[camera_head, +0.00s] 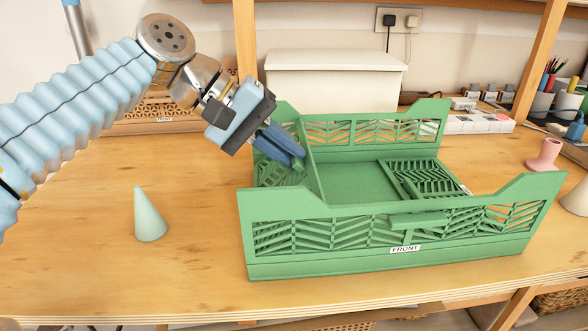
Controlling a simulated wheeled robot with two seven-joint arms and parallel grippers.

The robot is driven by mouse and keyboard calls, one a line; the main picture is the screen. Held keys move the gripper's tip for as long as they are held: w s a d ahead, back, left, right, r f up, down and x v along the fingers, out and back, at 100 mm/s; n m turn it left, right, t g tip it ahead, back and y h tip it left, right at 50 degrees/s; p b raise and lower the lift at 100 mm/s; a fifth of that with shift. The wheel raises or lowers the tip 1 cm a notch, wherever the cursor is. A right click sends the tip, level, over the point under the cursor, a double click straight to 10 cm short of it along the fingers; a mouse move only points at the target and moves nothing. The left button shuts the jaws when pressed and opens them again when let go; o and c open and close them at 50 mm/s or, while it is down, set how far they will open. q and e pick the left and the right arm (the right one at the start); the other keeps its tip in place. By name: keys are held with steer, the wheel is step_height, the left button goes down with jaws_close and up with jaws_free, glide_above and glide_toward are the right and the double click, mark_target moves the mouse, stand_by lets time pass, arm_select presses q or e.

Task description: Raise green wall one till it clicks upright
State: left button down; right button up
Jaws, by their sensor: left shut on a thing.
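A green folding crate (345,268) stands on the wooden table, with a white FRONT label on its near wall. Its near wall and far wall (375,131) stand upright. The left end wall (311,162) is tilted, partly raised from the crate floor. The right end wall (428,178) lies folded down inside. My left gripper (287,150) is shut on the left end wall near its upper edge, and its fingers hide part of the lattice. No wall carries a readable number. My right gripper is not in view.
A pale green cone (149,216) stands left of the crate. A pink piece (544,155) and a cream cone (577,197) are at the right. A white box (335,82) and a wooden crate (150,112) stand behind. The table at front left is clear.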

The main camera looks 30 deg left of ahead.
arm_select(q)
steer(key=s+a+t+h+b, duration=0.3)
steer(key=s+a+h+b, duration=0.1)
steer(key=a+h+b, duration=0.2)
steer(key=shift+s+a+t+b, duration=0.3)
steer(key=shift+a+b, duration=0.5)
steer(key=shift+b, duration=0.3)
steer(key=c, duration=1.2)
jaws_free()
steer(key=shift+r, duration=0.1)
steer(key=p+v, duration=0.2)
steer(key=v, duration=1.1)
steer(key=shift+s+a+p, duration=0.25)
steer(key=shift+a+p, duration=0.05)
steer(key=shift+a, duration=0.05)
